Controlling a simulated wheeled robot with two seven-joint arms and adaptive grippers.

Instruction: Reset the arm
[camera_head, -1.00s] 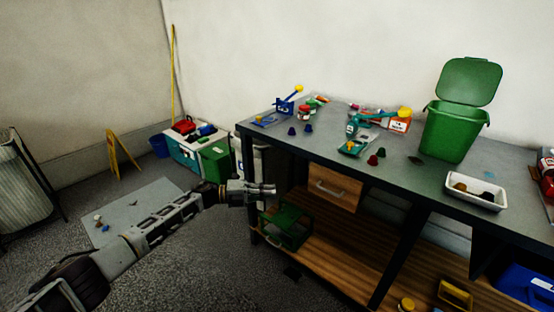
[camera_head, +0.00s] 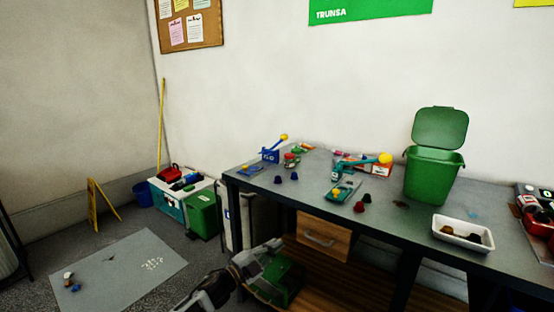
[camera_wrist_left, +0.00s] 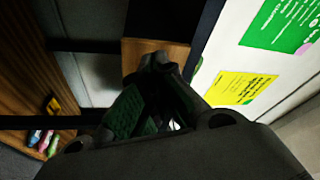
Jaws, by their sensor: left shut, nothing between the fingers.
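My left gripper (camera_head: 276,245) shows low in the middle of the head view, in front of the workbench (camera_head: 405,208) and below its top. It is shut and holds nothing. The green crate (camera_head: 284,284) lies behind it, beneath the bench. In the left wrist view, my gripper's fingers (camera_wrist_left: 160,62) are close together, with the crate's dark green mesh (camera_wrist_left: 125,112) seen beyond. My right gripper is not in view.
A wooden drawer (camera_head: 323,236) hangs under the bench top near my left gripper. On the bench stand a green bin (camera_head: 433,175), a white tray (camera_head: 462,233) and small tools.

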